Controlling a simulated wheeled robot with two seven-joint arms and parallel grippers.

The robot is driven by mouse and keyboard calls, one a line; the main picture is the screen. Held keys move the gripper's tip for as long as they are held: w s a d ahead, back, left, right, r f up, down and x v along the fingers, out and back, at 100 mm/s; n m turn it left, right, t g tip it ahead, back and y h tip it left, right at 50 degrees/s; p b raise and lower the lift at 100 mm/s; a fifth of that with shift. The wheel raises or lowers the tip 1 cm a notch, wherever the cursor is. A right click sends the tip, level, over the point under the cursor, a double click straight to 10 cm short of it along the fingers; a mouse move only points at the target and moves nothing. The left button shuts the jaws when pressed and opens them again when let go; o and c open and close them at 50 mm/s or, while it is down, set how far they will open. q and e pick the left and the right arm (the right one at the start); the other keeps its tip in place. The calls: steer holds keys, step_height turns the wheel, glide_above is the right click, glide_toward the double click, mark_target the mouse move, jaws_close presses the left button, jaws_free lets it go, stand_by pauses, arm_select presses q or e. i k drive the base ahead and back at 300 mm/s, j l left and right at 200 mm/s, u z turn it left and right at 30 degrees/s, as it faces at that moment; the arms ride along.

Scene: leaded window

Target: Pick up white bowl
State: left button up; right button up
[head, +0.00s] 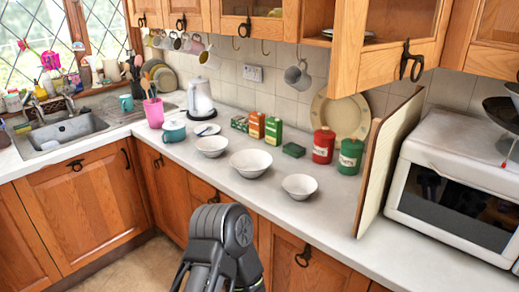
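Three white bowls stand upright in a row on the white counter (225,180). One white bowl (212,146) is farthest left, another (251,163) is in the middle, and the third (299,187) is nearest the counter's front edge on the right. All look empty. A black arm part of mine rises from the bottom centre, in front of the cabinets and below the bowls. It is apart from the bowls. No gripper fingertips can be made out in the head view.
Behind the bowls stand boxes (273,131), a red canister (323,145) and a green canister (350,157). A teal pot (174,131) is left. A leaning board (388,163) and microwave (458,190) bound the right. An open cabinet door (390,45) hangs above.

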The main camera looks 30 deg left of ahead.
mark_target(251, 163)
steer(key=i+j+z, duration=0.1)
steer(key=j, duration=0.3)
steer(key=i+j+z, duration=0.1)
steer(key=j, duration=0.3)
steer(key=i+j+z, duration=0.1)
steer(key=j, duration=0.3)
